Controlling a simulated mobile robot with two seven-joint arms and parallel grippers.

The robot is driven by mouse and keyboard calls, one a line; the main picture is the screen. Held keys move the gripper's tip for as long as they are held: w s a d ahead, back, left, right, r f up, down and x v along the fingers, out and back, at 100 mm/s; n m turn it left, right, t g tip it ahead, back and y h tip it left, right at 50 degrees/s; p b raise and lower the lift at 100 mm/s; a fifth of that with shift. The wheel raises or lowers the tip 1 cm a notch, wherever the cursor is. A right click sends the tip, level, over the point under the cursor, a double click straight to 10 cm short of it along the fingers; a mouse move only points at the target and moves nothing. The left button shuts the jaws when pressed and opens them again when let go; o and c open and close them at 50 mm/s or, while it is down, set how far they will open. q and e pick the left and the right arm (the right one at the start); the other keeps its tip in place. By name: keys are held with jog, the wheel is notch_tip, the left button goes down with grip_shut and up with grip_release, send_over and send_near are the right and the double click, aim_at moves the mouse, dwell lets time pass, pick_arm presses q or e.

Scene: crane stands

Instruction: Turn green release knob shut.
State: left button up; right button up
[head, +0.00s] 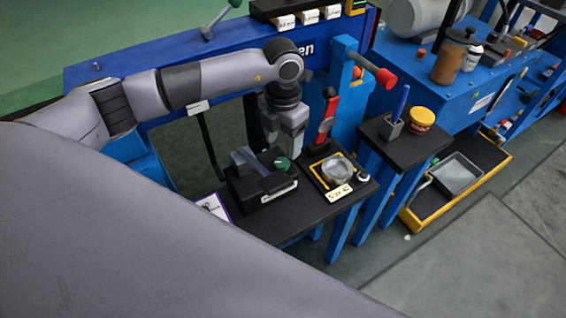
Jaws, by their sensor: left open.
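The green release knob (282,163) sits on the right side of a black device (262,190) with a grey lever-like part on top. The device stands on a black-topped blue stand (300,216). My left arm reaches in from the left and bends down. My left gripper (295,150) points down just above and beside the green knob. It is open, though its fingertips are small and partly hidden. I cannot tell whether it touches the knob. My right gripper is not in view.
Right of the device is a yellow-edged tray (318,180) with a clear round dish (336,170). A red-handled lever (327,115) rises behind it. A smaller stand (408,142) holds a yellow jar (420,120) and a blue-handled tool. Open floor lies at the lower right.

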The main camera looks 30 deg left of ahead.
aim_at(283, 161)
pick_arm(q)
notch_tip(283, 161, down, 7)
jog(key=shift+r, duration=0.2)
jog(key=c, duration=1.1)
